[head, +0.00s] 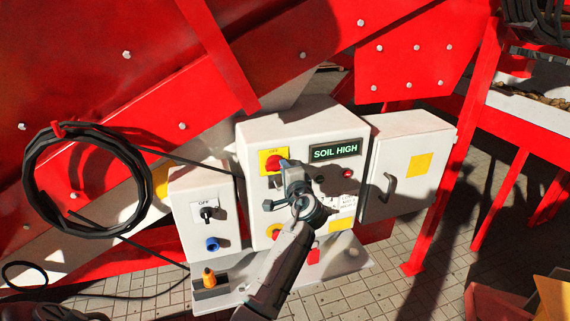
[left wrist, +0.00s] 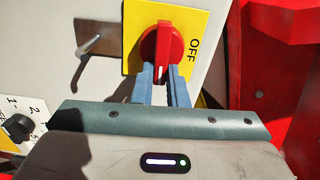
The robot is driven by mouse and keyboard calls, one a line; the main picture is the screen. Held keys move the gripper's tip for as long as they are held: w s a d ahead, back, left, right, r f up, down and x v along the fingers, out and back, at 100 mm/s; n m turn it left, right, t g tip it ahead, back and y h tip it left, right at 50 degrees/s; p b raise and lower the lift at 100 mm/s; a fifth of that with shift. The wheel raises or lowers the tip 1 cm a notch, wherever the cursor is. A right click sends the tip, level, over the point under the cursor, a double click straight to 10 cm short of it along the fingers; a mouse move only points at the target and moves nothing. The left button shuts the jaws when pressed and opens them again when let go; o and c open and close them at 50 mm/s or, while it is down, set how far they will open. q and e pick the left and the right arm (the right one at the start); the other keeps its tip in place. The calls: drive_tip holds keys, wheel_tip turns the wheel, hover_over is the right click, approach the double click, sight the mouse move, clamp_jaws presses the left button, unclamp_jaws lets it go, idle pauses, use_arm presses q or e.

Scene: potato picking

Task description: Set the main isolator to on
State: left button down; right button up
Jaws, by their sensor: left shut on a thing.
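The main isolator is a red rotary knob (head: 273,163) on a yellow plate, high on the left of the white control cabinet's front. In the left wrist view the knob (left wrist: 163,42) fills the centre. Its white mark points down the picture, and the OFF lettering is to the right, about a quarter turn from the mark. My left gripper (head: 284,167) is at the knob; its two blue-grey fingers (left wrist: 162,75) are shut on the near end of the handle. No ON lettering is visible.
The white cabinet (head: 310,125) bears a display reading SOIL HIGH (head: 335,151). A smaller box (head: 205,178) with a black selector (head: 208,213) stands left; a cabinet with a handle (head: 408,145) stands right. A coiled black hose (head: 38,190) hangs left.

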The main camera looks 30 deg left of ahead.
use_arm(q)
drive_tip(key=shift+f+m, duration=0.1)
drive_tip(key=shift+m, duration=0.4)
drive_tip(key=c, duration=1.4)
unclamp_jaws()
drive_tip(key=shift+c, duration=0.2)
drive_tip(key=b+v, duration=0.2)
drive_tip(key=v, duration=0.9)
drive_tip(key=shift+b, duration=0.3)
drive_tip(key=shift+a, duration=0.1)
